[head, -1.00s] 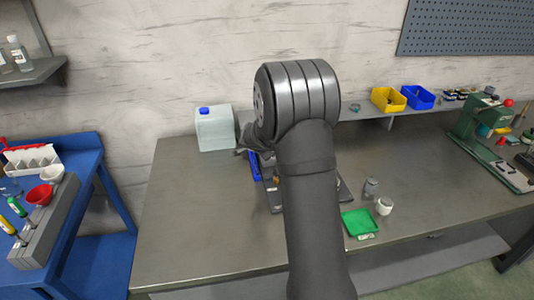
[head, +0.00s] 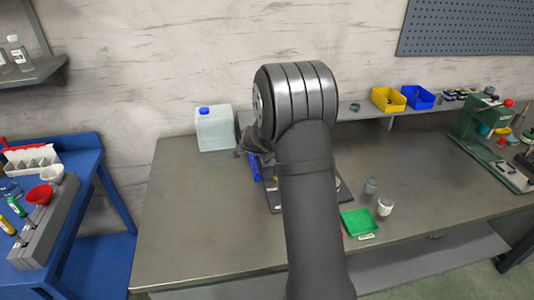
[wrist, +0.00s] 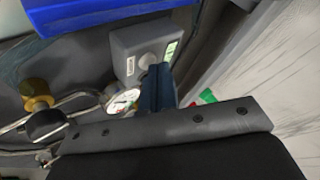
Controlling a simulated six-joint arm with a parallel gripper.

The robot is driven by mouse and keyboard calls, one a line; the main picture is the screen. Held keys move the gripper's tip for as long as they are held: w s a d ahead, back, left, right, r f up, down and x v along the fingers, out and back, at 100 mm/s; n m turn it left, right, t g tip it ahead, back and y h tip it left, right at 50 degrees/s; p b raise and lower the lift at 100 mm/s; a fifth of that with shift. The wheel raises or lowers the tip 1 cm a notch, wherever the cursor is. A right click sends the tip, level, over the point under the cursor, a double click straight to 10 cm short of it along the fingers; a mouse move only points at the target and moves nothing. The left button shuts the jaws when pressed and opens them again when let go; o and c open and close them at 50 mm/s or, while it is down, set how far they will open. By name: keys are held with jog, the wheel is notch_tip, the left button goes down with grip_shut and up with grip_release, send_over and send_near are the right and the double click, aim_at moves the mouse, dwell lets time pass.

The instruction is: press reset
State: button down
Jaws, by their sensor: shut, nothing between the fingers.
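In the wrist view, a grey box (wrist: 128,42) carries a round pale button and a small green display. No label naming reset can be read. My gripper (wrist: 157,72) is shut and empty. Its dark blue-grey fingertips lie close by the round button (wrist: 148,60) in the picture; I cannot tell whether they touch it. In the head view my own arm hides the gripper and most of the dark rig (head: 273,199) on the bench.
Beside the box in the wrist view are a gauge (wrist: 122,101), a brass knob (wrist: 37,92), a black knob (wrist: 45,124), bent pipes and a blue part (wrist: 90,12). On the bench (head: 190,225) stand a jug (head: 214,130), a green tray (head: 359,222) and two small containers.

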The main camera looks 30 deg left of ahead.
dwell(0.3)
jog(key=shift+r, duration=0.85)
jog(key=shift+r, duration=0.1)
jog(key=shift+r, duration=2.45)
jog(key=shift+f, duration=0.15)
notch_tip(320, 180, up, 4)
